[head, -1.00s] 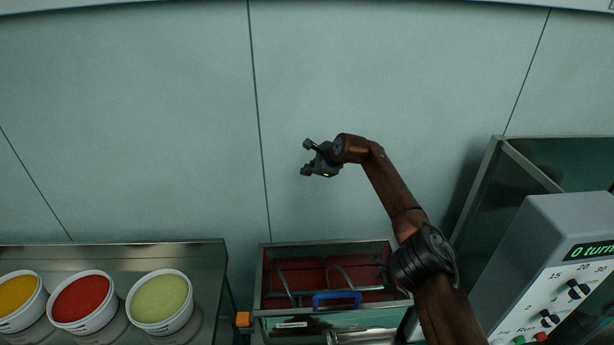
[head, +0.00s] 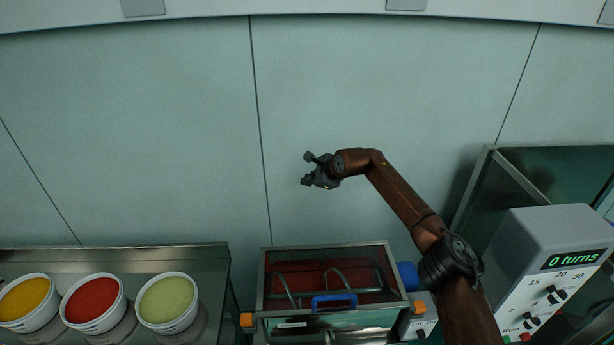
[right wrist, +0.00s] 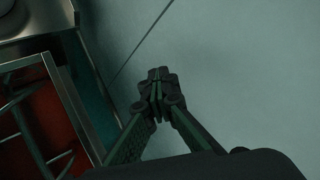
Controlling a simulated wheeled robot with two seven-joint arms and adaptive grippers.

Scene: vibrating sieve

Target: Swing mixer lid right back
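The mixer (head: 262,285) is a metal-framed box at the bottom centre of the head view, with red inside and curved bars. A blue handle (head: 335,301) sits at the front of its top. I cannot clearly tell the lid's panel from the box. My right gripper (head: 309,169) is behind and above the mixer, apart from it, in front of the pale surface. In the right wrist view its fingertips (right wrist: 158,90) meet with nothing between them. The mixer's rim (right wrist: 72,105) and red inside lie at the left there. My left gripper is out of view.
Three tubs, yellow (head: 28,299), red (head: 94,300) and green (head: 167,300), stand on a metal tray (head: 120,258) at the left. A grey control box (head: 535,240) reading "0 turns" and a glass-sided bin (head: 480,195) are at the right. The pale area behind the mixer is clear.

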